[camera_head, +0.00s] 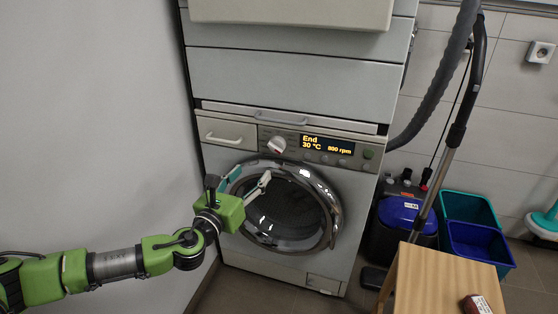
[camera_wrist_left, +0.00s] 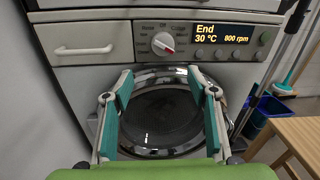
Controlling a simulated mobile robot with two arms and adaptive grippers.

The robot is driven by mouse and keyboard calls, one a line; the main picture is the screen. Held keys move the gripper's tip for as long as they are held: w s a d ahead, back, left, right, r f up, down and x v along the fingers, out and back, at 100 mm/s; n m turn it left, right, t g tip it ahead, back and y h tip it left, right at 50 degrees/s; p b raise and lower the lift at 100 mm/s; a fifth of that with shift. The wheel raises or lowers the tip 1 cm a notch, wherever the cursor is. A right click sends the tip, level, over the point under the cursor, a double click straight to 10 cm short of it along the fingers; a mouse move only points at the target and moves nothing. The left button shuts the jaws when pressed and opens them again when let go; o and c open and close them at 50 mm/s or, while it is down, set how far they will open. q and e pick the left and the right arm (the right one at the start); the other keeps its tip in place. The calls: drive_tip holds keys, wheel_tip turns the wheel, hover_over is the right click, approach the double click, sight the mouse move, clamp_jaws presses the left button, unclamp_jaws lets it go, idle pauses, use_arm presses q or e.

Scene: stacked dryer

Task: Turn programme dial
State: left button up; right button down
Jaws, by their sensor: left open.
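The programme dial (camera_head: 277,145) is a round white knob with a red mark on the washing machine's front panel, left of the lit display (camera_head: 328,145). The display reads "End 30 °C 800 rpm". In the left wrist view the dial (camera_wrist_left: 163,43) sits above the door, its red mark at the lower right. My left gripper (camera_head: 248,180) is open and empty in front of the round door, below the dial and apart from it. Its two fingers (camera_wrist_left: 162,86) stand wide apart in the left wrist view. My right gripper is in neither view.
The detergent drawer (camera_head: 226,133) is left of the dial. The glass door (camera_head: 290,205) is shut. A wooden table (camera_head: 440,280) stands at the right front, with a vacuum cleaner (camera_head: 402,218) and blue bucket (camera_head: 478,247) behind. A wall is close on the left.

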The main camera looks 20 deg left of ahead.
sight(273, 147)
use_arm(q)
drive_tip(key=w, duration=0.4)
drive_tip(key=w+d+b, duration=0.1)
drive_tip(key=w, duration=0.3)
drive_tip(key=w+d, duration=0.1)
drive_tip(key=w, duration=0.3)
drive_tip(key=shift+d+r+b, duration=0.1)
drive_tip(key=shift+r+b, duration=0.1)
drive_tip(key=shift+b, duration=0.1)
drive_tip(key=shift+w+d, duration=0.15)
drive_tip(key=shift+w, duration=0.7)
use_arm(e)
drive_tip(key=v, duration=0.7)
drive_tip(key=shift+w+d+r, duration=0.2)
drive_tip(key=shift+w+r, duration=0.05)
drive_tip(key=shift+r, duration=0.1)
use_arm(q)
drive_tip(key=c, duration=1.1)
